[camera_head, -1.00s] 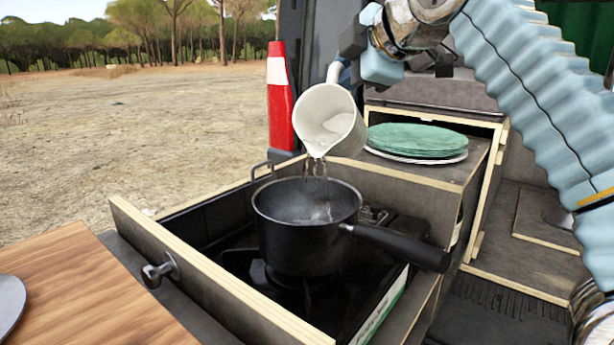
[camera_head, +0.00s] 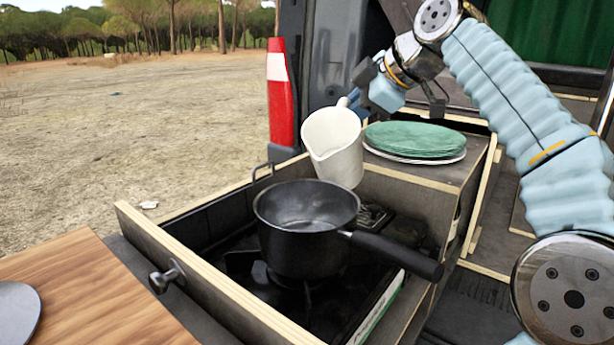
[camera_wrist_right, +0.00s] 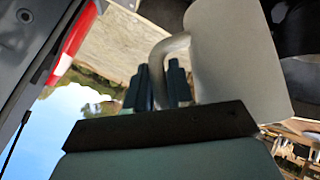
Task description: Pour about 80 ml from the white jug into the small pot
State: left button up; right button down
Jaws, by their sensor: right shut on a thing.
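The white jug (camera_head: 335,146) is in the air above and to the right of the small pot's back rim, tilted slightly, with no stream leaving it. My right gripper (camera_head: 355,98) is shut on the jug's handle; the right wrist view shows the fingers (camera_wrist_right: 160,88) at the handle beside the jug's body (camera_wrist_right: 235,60). The small black pot (camera_head: 305,240) stands upright on the stove in the drawer, its long handle pointing right. Some clear liquid shows inside the pot; its amount is hard to tell. My left gripper is out of view.
A wooden drawer (camera_head: 215,270) surrounds the stove. A wooden board (camera_head: 85,295) is at front left.

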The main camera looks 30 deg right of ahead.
jog(key=w+d+f+m+g+y, duration=0.2)
jog(key=w+d+f+g+y, duration=0.1)
jog(key=f, duration=0.4)
jog(key=shift+w+d+m+g+y, duration=0.3)
jog(key=shift+d+m+y, duration=0.15)
jog(key=shift+d, duration=0.3)
